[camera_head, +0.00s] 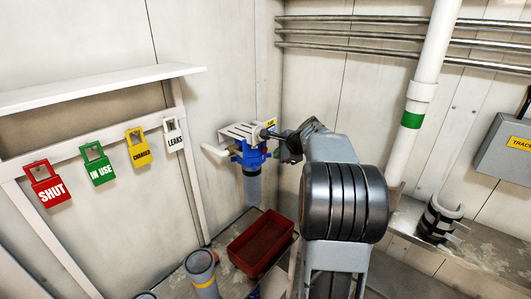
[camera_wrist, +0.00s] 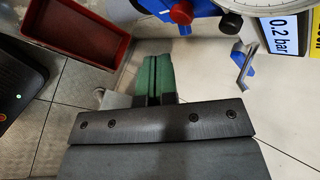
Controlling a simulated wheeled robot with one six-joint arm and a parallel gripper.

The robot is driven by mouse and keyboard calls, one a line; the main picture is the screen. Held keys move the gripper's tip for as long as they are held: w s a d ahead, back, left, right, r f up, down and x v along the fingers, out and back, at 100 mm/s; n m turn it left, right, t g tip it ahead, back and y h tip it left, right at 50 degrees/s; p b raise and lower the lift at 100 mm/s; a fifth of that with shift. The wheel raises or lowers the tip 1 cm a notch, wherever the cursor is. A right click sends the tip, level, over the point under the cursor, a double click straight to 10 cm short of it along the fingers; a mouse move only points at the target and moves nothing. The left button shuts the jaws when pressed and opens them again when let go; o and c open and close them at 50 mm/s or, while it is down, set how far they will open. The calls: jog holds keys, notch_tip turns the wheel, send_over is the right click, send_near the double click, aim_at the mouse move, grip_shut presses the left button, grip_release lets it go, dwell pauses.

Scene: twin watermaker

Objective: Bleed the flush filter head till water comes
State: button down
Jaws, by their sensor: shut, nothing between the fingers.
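The flush filter (camera_head: 252,186) hangs on the back wall, with a blue head (camera_head: 250,152) on a white bracket and a grey-blue bowl below. My gripper (camera_head: 268,135) is at the right side of the head. In the wrist view my gripper (camera_wrist: 155,76) has its green fingertips shut together and empty. A red knob (camera_wrist: 182,12) on blue fittings shows at the top, apart from the fingertips in the picture. A blue and grey lever-like part (camera_wrist: 244,66) is to the right. I see no water coming out.
A red tray (camera_head: 264,244) lies below the filter; it also shows in the wrist view (camera_wrist: 88,38). A "0.2 bar" label (camera_wrist: 279,38) is beside a round part. Coloured tags hang at left, and a grey canister (camera_head: 201,268) stands in front.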

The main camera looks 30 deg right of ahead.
jog(key=s, duration=0.1)
jog(key=s+d, duration=0.1)
jog(key=s, duration=0.1)
jog(key=shift+b, duration=0.35)
jog(key=s+a+f+n+g, duration=0.4)
jog(key=s+a+f+n, duration=0.2)
jog(key=s+f+n, duration=0.15)
jog(key=s+a+n, duration=0.6)
jog(key=a+n, duration=0.1)
jog(key=a, duration=0.3)
jog(key=s+a+n+g+h, duration=0.1)
jog(key=s+a+n, duration=0.5)
jog(key=a+n, duration=0.2)
jog(key=shift+a+f+p, duration=0.2)
jog(key=shift+a+p, duration=0.25)
jog(key=shift+a, duration=0.7)
